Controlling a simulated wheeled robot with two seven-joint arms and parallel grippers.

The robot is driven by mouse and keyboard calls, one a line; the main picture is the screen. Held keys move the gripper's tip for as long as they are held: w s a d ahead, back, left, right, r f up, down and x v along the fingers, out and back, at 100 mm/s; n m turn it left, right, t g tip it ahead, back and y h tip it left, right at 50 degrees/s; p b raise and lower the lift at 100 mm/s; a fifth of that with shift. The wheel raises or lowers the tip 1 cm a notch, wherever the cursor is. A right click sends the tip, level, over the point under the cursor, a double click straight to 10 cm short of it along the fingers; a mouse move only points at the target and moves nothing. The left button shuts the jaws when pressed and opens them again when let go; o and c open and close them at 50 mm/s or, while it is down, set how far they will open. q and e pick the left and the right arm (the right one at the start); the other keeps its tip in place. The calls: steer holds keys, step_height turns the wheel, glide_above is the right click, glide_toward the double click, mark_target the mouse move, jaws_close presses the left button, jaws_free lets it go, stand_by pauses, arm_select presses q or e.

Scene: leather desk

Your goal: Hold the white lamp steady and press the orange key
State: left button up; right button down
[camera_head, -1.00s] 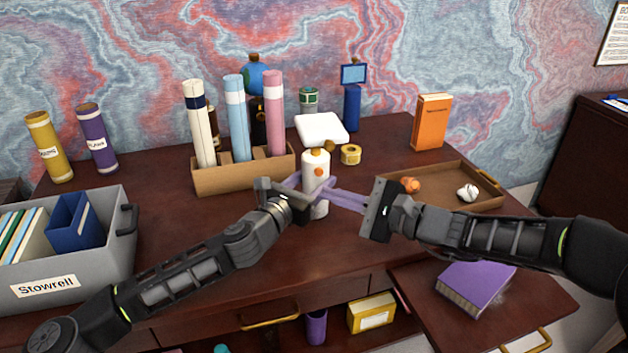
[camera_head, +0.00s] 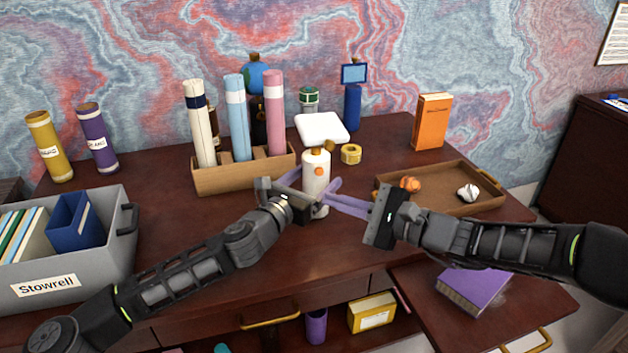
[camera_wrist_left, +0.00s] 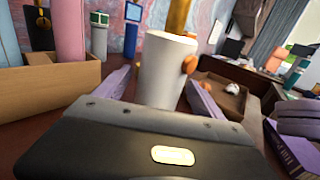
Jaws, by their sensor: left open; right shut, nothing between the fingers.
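The white lamp (camera_head: 316,168) stands upright on the desk, with a flat white head, a brass neck and the orange key (camera_head: 319,171) on its body. In the left wrist view, the lamp's body (camera_wrist_left: 163,70) is right ahead, with the key (camera_wrist_left: 190,64) on its right side. My left gripper (camera_head: 312,182) is open, its purple fingers on either side of the lamp's body; I cannot tell whether they touch it. My right gripper (camera_head: 328,196) is shut and empty, its fingertips just right of the lamp and below the key. The overlapping purple fingers partly hide the lower body.
A wooden holder (camera_head: 240,178) with tall rolls stands left of the lamp. A yellow tape roll (camera_head: 351,154) is close behind, right. A brown tray (camera_head: 440,198) lies at right, and a grey box (camera_head: 75,260) at left. Front-centre desk is mostly clear.

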arm_select(q)
steer(key=v, duration=1.2)
steer(key=shift+s+d, duration=0.1)
steer(key=shift+s+f, duration=0.1)
